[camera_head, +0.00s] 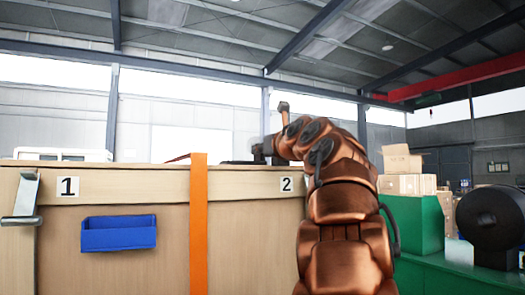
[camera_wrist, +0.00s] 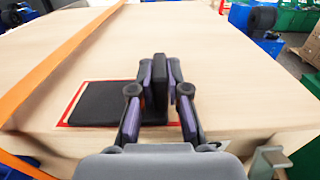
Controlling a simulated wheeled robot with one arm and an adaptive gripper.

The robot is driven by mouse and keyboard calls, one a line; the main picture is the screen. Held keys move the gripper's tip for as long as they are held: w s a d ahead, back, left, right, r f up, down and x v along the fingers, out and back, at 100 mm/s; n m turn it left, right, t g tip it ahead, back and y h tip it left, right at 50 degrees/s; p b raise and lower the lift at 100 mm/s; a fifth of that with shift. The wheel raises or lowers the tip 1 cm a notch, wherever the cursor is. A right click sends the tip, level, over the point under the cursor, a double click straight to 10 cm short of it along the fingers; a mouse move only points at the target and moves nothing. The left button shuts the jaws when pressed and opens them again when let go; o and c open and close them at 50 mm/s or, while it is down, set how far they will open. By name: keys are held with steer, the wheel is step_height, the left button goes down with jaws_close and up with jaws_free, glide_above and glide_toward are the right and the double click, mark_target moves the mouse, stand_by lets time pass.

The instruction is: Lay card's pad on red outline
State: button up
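In the wrist view a flat black pad (camera_wrist: 100,104) lies on the pale wooden table top. A red outline (camera_wrist: 67,108) shows along its left, far and near edges; the right side is hidden behind my fingers. A dark upright piece (camera_wrist: 160,84) stands at the pad's right side; I cannot tell whether it is joined to the pad. My gripper (camera_wrist: 162,92) has its purple-padded fingers close against both sides of this piece and looks shut on it. In the head view my gripper (camera_head: 262,151) is small and dark over the table's far part, and the pad cannot be made out clearly.
An orange strip (camera_wrist: 62,62) crosses the table left of the pad and hangs down its front (camera_head: 198,225). A blue bin (camera_head: 119,234) is on the front panel, between labels 1 and 2. A grey metal bracket (camera_wrist: 268,160) sits at the table edge. Boxes (camera_head: 402,172) stand right.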

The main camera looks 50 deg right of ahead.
steer(key=o, duration=0.5)
steer(key=v, duration=1.2)
stand_by(0.3)
